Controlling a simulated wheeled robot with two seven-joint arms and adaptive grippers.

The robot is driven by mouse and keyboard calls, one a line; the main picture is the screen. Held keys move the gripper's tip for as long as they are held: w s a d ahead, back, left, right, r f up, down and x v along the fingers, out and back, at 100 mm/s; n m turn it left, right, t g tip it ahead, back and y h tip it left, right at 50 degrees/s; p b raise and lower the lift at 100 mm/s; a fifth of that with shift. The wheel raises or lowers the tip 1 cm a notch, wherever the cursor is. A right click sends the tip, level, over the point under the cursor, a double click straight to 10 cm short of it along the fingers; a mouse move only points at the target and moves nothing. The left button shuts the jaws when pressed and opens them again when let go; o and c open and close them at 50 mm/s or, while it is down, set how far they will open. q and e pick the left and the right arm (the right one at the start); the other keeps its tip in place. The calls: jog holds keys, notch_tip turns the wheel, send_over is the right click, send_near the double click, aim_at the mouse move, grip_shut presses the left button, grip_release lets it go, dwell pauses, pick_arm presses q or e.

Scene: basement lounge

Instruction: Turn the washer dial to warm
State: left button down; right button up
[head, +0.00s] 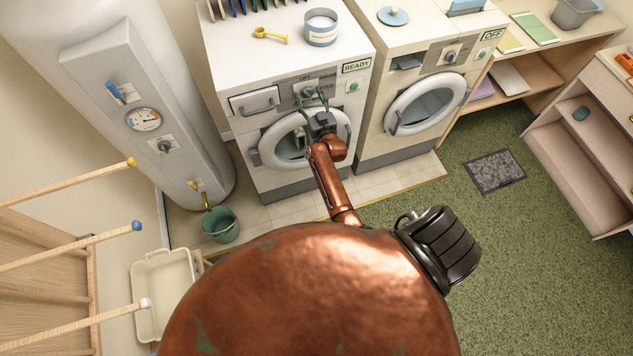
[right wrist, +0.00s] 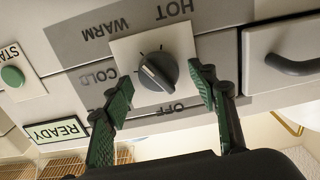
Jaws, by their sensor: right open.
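The washer (head: 222,52) is the white front-loader on the left in the head view. Its dial (right wrist: 158,72) is a dark grey knob on a pale square plate, with HOT, WARM, COLD and OFF printed around it. These labels appear upside down in the right wrist view. In the head view the right gripper (head: 315,97) is at the washer panel and partly hides the dial. My left gripper is not in view.
A START button (right wrist: 12,76) and READY display (right wrist: 56,130) share the panel. The detergent drawer handle (right wrist: 292,65) is beside the fingers. A second machine (head: 408,70) reading OFF stands right. A tank (head: 105,75) stands left, with a green bucket (head: 221,226) below.

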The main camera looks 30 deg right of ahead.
jog(key=v, duration=0.8)
jog(key=s+a+f+g+y+b, duration=0.1)
jog(key=s+a+f+g, duration=0.1)
jog(key=f, duration=0.8)
jog(key=s+a+f+n+g+y+b, duration=0.1)
jog(key=s+f, duration=0.4)
jog(key=f, duration=0.5)
jog(key=s+a+f+g+y+b, duration=0.1)
jog(key=s+a+f, duration=0.3)
jog(key=f, duration=0.7)
jog(key=shift+n+g, duration=0.4)
jog(key=shift+g, duration=0.5)
